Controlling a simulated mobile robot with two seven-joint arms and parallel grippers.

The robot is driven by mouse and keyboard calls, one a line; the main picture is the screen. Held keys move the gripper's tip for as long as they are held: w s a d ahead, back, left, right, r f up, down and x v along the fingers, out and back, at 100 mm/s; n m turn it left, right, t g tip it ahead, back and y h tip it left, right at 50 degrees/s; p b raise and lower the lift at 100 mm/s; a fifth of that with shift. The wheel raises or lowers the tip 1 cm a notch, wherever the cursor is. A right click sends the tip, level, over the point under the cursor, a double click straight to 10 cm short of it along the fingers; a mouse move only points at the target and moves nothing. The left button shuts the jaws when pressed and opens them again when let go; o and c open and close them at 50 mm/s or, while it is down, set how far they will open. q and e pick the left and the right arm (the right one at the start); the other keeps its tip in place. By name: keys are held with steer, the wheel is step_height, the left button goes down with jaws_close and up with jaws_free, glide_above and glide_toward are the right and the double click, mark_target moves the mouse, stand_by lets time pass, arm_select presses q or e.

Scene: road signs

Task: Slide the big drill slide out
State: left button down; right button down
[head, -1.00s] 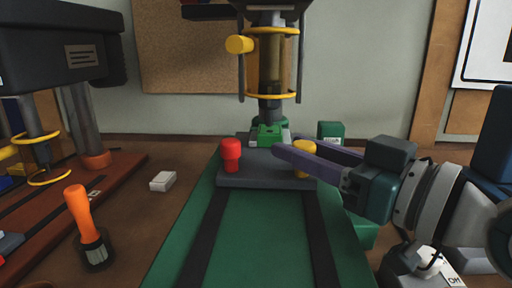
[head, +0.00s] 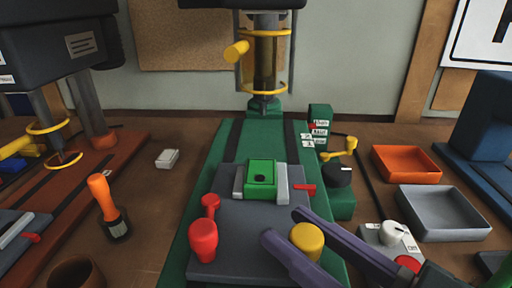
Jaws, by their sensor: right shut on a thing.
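The big drill's slide (head: 245,222) is a grey plate on the green base (head: 217,155) with dark rails. It sits near the front, well clear of the drill's chuck. A green block (head: 261,180) sits between grey jaws on it. A red knob (head: 203,241) stands at its front left and a yellow knob (head: 307,237) at its front right. My right gripper (head: 283,225) reaches in from the lower right, its purple fingers shut on the yellow knob. My left gripper is not in view.
A smaller drill with a brown base (head: 110,160) stands left, with an orange-handled tool (head: 106,205) beside it. Right of the green base are a black dial (head: 338,174), an orange tray (head: 406,163), a grey tray (head: 442,213) and a switch box (head: 390,238).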

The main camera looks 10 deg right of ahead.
steer(key=s, duration=0.2)
steer(key=shift+s+a+r+p, duration=0.15)
steer(key=shift+s+a+p, duration=0.15)
steer(key=shift+s+a, duration=0.2)
steer(key=shift+s, duration=0.05)
steer(key=c, duration=1)
jaws_free()
steer(key=shift+o, duration=1.4)
steer(key=shift+s, duration=0.15)
steer(key=shift+o, duration=1)
